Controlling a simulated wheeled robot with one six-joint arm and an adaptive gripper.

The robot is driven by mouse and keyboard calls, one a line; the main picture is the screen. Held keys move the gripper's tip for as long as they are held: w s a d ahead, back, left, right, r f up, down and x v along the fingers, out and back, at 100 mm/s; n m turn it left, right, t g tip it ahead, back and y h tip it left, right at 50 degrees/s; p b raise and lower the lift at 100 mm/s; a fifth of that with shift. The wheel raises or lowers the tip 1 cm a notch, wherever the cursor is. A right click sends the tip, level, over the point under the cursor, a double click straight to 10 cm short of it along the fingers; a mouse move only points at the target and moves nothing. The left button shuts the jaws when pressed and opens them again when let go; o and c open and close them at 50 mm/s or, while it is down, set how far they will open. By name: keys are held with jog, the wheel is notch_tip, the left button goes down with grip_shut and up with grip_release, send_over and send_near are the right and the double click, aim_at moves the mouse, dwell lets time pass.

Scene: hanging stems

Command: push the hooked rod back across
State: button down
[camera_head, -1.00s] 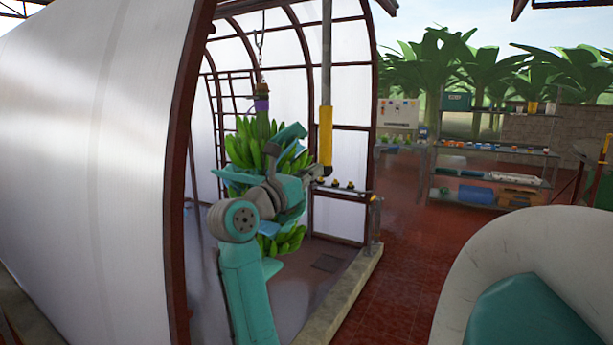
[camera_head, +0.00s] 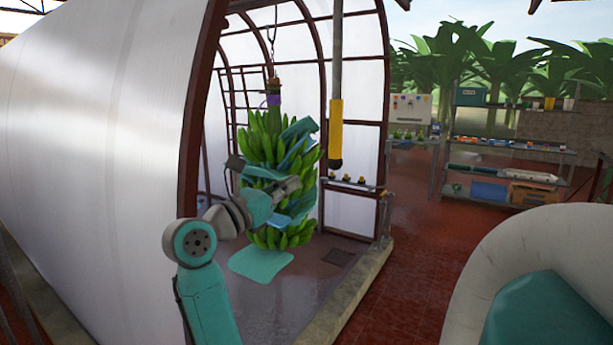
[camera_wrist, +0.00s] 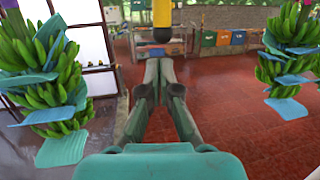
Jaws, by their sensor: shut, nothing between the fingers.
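The rod is a grey vertical pole with a yellow sleeve (camera_head: 336,128) and a dark lower end, hanging at the front of the arched frame. No hook shape can be made out. In the wrist view the yellow sleeve (camera_wrist: 162,12) is at top centre, its dark end just beyond my fingertips. My gripper (camera_wrist: 162,64) is shut and empty, pointing toward the rod. In the head view my gripper (camera_head: 293,185) is left of the rod and lower, apart from it, in front of the banana bunch.
A banana bunch (camera_head: 262,150) with blue sheets hangs on a chain (camera_head: 273,45) behind my arm; another bunch (camera_wrist: 292,65) is at right in the wrist view. A rail (camera_head: 352,185) with small fittings runs below the rod. Shelves (camera_head: 510,147) stand back right. Red floor is open.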

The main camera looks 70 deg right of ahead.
jog(key=shift+v, duration=1.45)
jog(key=s+a+f+m+t+y, duration=0.3)
jog(key=a+f+m+t+y, duration=0.2)
jog(key=a+f+m+t, duration=0.9)
jog(key=s+a+f+m+t+y, duration=0.3)
jog(key=a+f+m+t+y, duration=0.5)
jog(key=a+f+t, duration=0.9)
jog(key=s+a+f+n+g+y, duration=0.2)
jog(key=s+a+f+n+g, duration=0.1)
jog(key=s+f, duration=0.3)
jog(key=s+a+f+n+g+y, duration=0.3)
jog(key=s+f+n, duration=0.3)
jog(key=s, duration=0.3)
jog(key=shift+s+a+f+g, duration=0.25)
jog(key=shift+s+a+g, duration=0.05)
jog(key=shift+a+g, duration=0.55)
